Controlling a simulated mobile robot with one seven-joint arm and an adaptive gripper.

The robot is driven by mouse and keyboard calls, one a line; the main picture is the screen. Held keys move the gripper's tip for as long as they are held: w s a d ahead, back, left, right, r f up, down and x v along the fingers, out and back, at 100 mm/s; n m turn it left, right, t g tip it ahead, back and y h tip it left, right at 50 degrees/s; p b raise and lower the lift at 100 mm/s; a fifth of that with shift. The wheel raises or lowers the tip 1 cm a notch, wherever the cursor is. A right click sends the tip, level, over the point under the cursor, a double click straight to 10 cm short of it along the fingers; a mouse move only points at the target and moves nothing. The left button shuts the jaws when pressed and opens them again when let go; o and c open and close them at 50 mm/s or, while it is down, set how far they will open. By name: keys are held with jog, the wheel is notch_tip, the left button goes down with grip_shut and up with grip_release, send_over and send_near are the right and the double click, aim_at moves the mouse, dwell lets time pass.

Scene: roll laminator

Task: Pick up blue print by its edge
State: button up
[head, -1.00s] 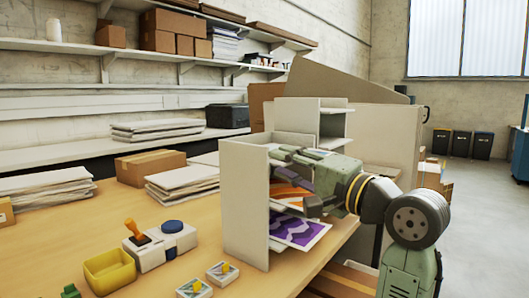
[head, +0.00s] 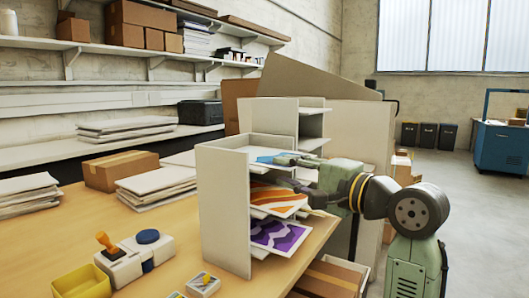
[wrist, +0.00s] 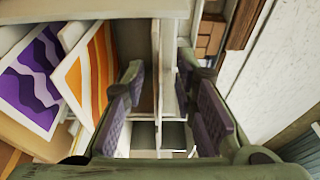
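A blue print (head: 268,158) shows as a small blue patch on the upper level of the white shelf rack (head: 222,215), partly hidden by my gripper. My gripper (head: 282,158) is at the open side of that level, close to the print; whether it touches cannot be told. In the wrist view my gripper (wrist: 162,68) has its two fingers apart, with thin pale edges between them. The blue face is not recognisable there, and I cannot tell whether one of those edges is the print.
The orange print (head: 276,199) and the purple print (head: 280,236) lie on lower levels, sticking out; both show left in the wrist view. A stamp device (head: 132,257) and yellow tray (head: 82,284) stand on the table. Open floor (head: 485,225) lies to the right.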

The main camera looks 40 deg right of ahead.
jog(key=shift+w+a, duration=0.15)
jog(key=shift+w, duration=1)
grip_shut()
